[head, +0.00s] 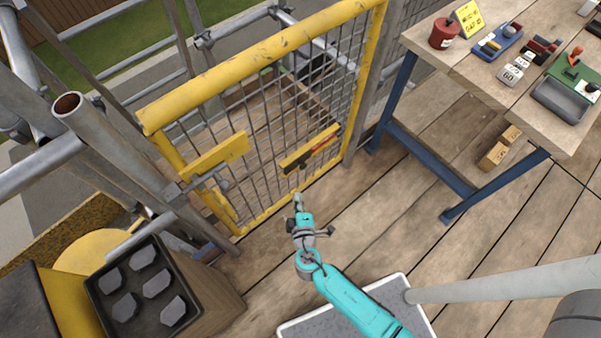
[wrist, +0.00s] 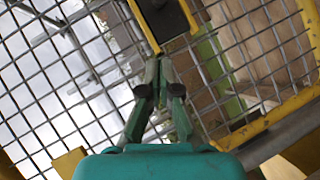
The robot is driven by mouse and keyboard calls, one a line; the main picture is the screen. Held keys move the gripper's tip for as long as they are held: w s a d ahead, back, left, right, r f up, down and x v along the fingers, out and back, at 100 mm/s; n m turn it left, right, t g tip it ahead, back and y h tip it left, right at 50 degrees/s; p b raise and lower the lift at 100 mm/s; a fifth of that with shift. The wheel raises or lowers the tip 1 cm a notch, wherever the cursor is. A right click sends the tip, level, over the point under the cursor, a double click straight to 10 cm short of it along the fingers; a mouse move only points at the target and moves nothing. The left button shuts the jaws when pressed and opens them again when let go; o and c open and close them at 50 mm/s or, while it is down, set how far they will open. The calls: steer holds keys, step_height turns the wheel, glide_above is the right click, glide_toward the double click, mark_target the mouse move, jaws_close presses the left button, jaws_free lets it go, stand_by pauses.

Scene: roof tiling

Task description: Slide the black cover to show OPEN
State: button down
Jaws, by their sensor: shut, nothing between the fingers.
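A yellow mesh gate (head: 262,25) stands in front of me. A yellow plate (head: 290,163) on its mesh carries a narrow red and dark strip; no lettering is readable. In the wrist view a black piece (wrist: 162,18) with yellow edging, likely the black cover, lies at the top, just beyond my fingertips. My gripper (wrist: 165,62) is shut and empty, its fingertips close to the piece's lower edge; I cannot tell whether they touch. In the head view my gripper (head: 297,198) is low in front of the gate, below the plate.
A second yellow plate (head: 215,154) with a latch is at the gate's left. Scaffold tubes (head: 105,135) stand left. A black tray (head: 140,257) holding grey pieces is at lower left. A workbench (head: 470,78) with tools stands right. Plank floor between is clear.

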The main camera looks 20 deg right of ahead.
stand_by(0.3)
glide_toward(298, 163)
steer(key=w+a, duration=0.2)
steer(key=shift+w+d+f, duration=0.35)
steer(key=shift+w+d, duration=0.2)
steer(key=shift+d, duration=0.25)
steer(key=shift+w+d+f, duration=0.4)
steer(key=shift+w+d, duration=0.1)
steer(key=shift+d, duration=0.25)
